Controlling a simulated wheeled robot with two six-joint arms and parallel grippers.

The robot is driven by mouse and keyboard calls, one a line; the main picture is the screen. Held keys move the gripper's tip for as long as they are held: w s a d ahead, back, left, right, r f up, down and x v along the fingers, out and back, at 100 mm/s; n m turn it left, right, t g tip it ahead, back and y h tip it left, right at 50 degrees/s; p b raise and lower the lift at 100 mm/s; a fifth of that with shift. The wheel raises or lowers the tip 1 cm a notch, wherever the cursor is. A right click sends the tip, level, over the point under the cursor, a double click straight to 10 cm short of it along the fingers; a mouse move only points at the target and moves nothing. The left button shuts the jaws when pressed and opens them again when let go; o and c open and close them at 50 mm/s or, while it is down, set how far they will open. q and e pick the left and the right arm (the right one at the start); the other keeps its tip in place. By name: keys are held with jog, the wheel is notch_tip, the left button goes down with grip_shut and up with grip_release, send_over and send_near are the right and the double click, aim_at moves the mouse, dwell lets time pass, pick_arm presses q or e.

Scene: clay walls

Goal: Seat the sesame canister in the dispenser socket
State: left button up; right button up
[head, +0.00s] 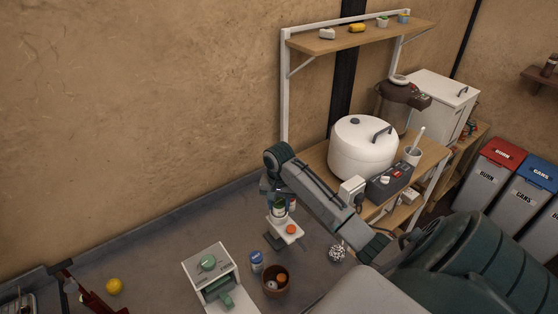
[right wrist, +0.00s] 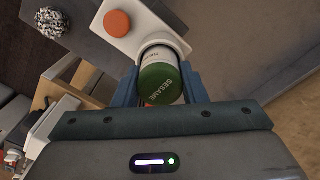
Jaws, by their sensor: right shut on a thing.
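The sesame canister (right wrist: 160,82) has a green lid marked SESAME and a white body. My right gripper (right wrist: 168,88) is shut on it, one blue finger on each side. In the head view the canister (head: 279,208) shows small under my right gripper (head: 277,200). The white dispenser (head: 292,234) with an orange button (head: 291,229) is right by the canister's lower end. It also shows in the right wrist view (right wrist: 148,30). The socket is hidden by the canister, and I cannot tell whether the canister is in it or above it. My left gripper is not in view.
On the grey counter are a blue-lidded canister (head: 257,262), a brown bowl (head: 275,288) with small things, a white-and-green device (head: 210,268), a silvery ball (head: 337,253) and a yellow ball (head: 114,286). A white cooker (head: 360,150) stands behind, right of my arm.

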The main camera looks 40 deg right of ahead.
jog(key=shift+f, duration=0.3)
jog(key=o, duration=1)
jog(key=shift+f, duration=0.1)
